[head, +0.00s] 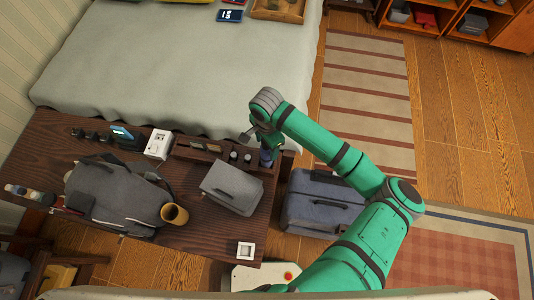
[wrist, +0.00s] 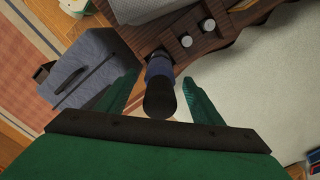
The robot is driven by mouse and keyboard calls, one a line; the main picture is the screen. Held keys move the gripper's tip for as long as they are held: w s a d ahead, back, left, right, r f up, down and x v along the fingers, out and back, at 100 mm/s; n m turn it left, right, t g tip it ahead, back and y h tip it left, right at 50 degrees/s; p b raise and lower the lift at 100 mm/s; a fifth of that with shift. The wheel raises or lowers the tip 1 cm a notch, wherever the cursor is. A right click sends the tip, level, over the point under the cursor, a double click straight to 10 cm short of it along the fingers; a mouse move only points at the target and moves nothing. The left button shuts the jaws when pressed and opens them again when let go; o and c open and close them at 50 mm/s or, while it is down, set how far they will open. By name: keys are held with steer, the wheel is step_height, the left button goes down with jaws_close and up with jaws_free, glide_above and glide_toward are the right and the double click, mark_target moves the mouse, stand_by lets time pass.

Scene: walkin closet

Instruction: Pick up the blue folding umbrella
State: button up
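The blue folding umbrella (wrist: 158,68) has a dark blue body and a black end. In the wrist view it lies between the two green fingers of my gripper (wrist: 161,77). The fingers are spread, with a visible gap on each side of the umbrella. In the head view the umbrella (head: 267,158) shows as a small blue piece at the right end of the dark wooden table (head: 205,240). My gripper (head: 262,142) is right at it there, and partly hides it.
A blue-grey suitcase (head: 320,205) stands on the floor. The bed (head: 170,75) lies behind.

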steer(key=shift+w, duration=0.1)
jaws_close()
steer(key=shift+d, duration=0.1)
steer(key=shift+r, duration=0.1)
